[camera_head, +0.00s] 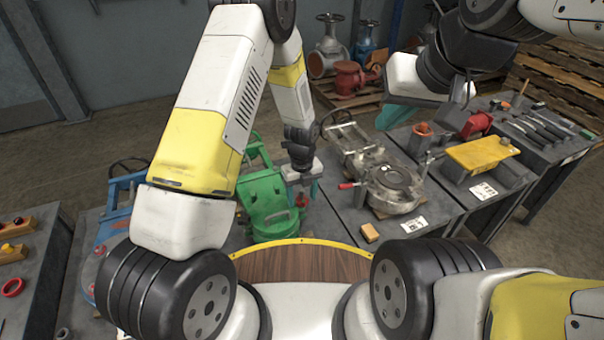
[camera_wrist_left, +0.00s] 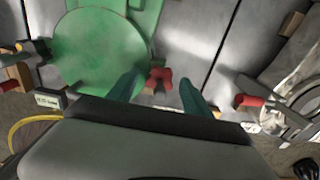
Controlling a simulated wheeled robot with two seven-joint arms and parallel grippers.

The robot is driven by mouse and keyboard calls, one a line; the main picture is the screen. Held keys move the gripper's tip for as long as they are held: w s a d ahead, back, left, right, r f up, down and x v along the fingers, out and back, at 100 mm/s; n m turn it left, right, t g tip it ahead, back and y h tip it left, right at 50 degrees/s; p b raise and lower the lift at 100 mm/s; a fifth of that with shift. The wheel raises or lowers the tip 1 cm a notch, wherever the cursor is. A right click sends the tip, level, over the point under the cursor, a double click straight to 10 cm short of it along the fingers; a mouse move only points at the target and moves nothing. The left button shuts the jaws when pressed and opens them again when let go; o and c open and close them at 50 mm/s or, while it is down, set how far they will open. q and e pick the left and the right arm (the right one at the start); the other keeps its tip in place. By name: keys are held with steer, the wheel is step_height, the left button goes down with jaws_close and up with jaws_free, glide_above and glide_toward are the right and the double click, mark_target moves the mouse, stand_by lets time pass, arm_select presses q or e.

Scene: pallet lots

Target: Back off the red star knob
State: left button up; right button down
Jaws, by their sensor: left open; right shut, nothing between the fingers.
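The red star knob (camera_head: 301,200) is on the right side of the green machine (camera_head: 268,205), partly behind my left gripper in the head view. In the left wrist view the knob (camera_wrist_left: 158,77) shows beside the round green body (camera_wrist_left: 100,50). My left gripper (camera_head: 304,190) is over it, pointing down. Its teal fingers (camera_wrist_left: 160,88) are open, one on either side of the knob in the picture; I cannot tell whether they touch it. My right gripper (camera_head: 399,113) is away at the upper right, shut and empty.
A grey clamped casting (camera_head: 392,188) with a red-tipped handle stands right of the green machine. A small tan block (camera_head: 370,232) lies in front of it. A blue machine (camera_head: 118,220) is at left. A yellow plate (camera_head: 482,154) and tools are on the right bench.

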arm_select(q)
steer(key=shift+c, duration=0.2)
jaws_close()
steer(key=shift+n, duration=0.3)
